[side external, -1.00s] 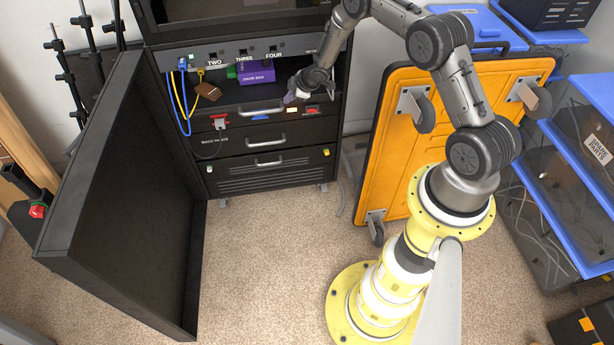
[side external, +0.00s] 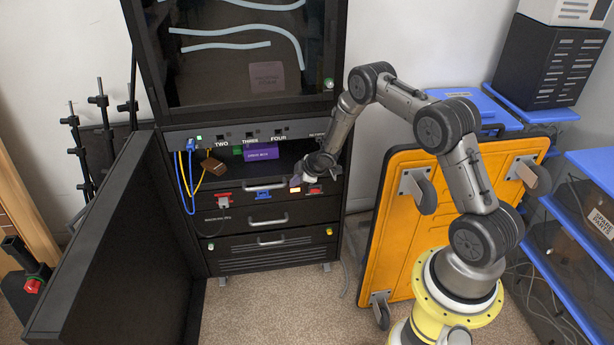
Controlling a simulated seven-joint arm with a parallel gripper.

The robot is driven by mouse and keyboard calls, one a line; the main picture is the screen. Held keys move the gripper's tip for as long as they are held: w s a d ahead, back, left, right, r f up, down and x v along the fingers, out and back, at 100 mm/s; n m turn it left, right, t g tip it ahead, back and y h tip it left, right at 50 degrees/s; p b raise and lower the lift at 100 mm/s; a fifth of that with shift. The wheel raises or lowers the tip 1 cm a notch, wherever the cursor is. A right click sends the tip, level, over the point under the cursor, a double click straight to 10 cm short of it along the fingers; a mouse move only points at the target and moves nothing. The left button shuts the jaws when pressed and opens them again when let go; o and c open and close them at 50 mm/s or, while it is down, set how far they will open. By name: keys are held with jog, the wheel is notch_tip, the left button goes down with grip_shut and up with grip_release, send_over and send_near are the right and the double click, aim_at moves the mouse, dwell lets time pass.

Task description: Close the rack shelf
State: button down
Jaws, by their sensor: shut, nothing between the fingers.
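The black rack (side external: 340,160) stands at the back with an open bay (side external: 228,178) below its numbered ports. A row of small red (side external: 223,199) and blue (side external: 263,192) parts lies along the bay's front lip. Two closed-looking drawer fronts with silver handles (side external: 268,221) are below. I cannot tell clearly how far the shelf sticks out. My gripper (side external: 296,183) points down-left at the right side of the bay, by the front lip. It is shut and holds nothing. Whether its fingertips touch the shelf is not clear.
A purple box (side external: 262,151) and a brown tag (side external: 213,165) hang by the ports, with blue and yellow cables (side external: 184,175) at left. The rack's black door (side external: 115,240) stands open at left. An orange wheeled board (side external: 398,225) leans at right. Carpet (side external: 290,310) in front is clear.

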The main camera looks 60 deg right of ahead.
jog(key=d+v, duration=0.1)
jog(key=v, duration=0.7)
jog(key=w+a+r+n+t, duration=0.1)
jog(key=w+a+r+t, duration=0.15)
jog(key=r, duration=0.65)
jog(key=w+a+r+t, duration=0.1)
jog(key=w+a+r, duration=0.25)
jog(key=r, duration=0.65)
jog(key=s+a+r+m+h, duration=0.1)
jog(key=s+a+r, duration=0.25)
jog(key=r, duration=0.55)
jog(key=s+a+r+m, duration=0.1)
jog(key=s+a+r, duration=0.2)
jog(key=s+r, duration=0.35)
jog(key=s+a+r+m, duration=0.2)
jog(key=s+a+r, duration=0.1)
jog(key=s, duration=0.5)
jog(key=s+a+r+m, duration=0.1)
jog(key=s+a+r, duration=0.15)
jog(key=s, duration=0.55)
jog(key=s+a+f+m+g+y, duration=0.1)
jog(key=s+f+m+g, duration=0.1)
jog(key=s+f, duration=0.2)
jog(key=s+a+f+m+g, duration=0.1)
jog(key=s+a+f+g, duration=0.1)
jog(key=s, duration=0.7)
notch_tip(320, 180, down, 2)
jog(key=shift+f+m+g+y, duration=0.25)
jog(key=shift+m+g+y, duration=0.15)
jog(key=shift+g, duration=0.25)
